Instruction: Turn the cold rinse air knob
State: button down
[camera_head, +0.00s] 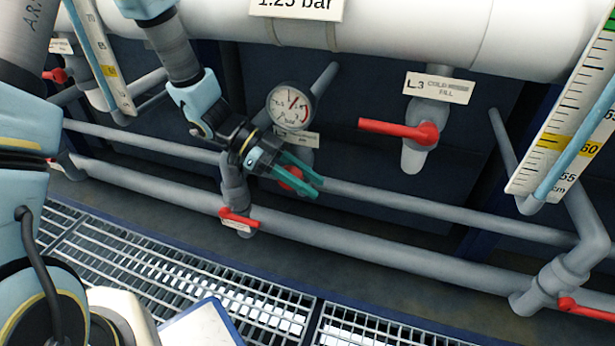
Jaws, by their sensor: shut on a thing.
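My gripper (306,181) is in the middle of the head view, with teal fingers around a round red knob (290,179). The fingers are shut on the knob and hide part of it. The knob sits on the grey pipework just below a round pressure gauge (291,104). A small white label (304,138) between gauge and knob is partly hidden by my gripper, and I cannot read it.
A red lever valve (400,130) labelled "L3 cold rinse fill" is to the right. Another red lever (239,218) is just below my gripper. A large pale pipe (400,40) runs above. A level scale (565,130) stands at right. Metal grating (250,295) covers the floor.

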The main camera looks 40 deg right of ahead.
jog(key=shift+a, duration=0.1)
jog(key=c, duration=0.8)
grip_release()
jog(key=shift+c, duration=0.2)
jog(key=p+v, duration=0.3)
jog(key=v, duration=0.7)
jog(key=shift+w+a+p, duration=0.2)
jog(key=shift+w+p, duration=0.15)
jog(key=shift+p, duration=0.05)
jog(key=shift+r, duration=0.1)
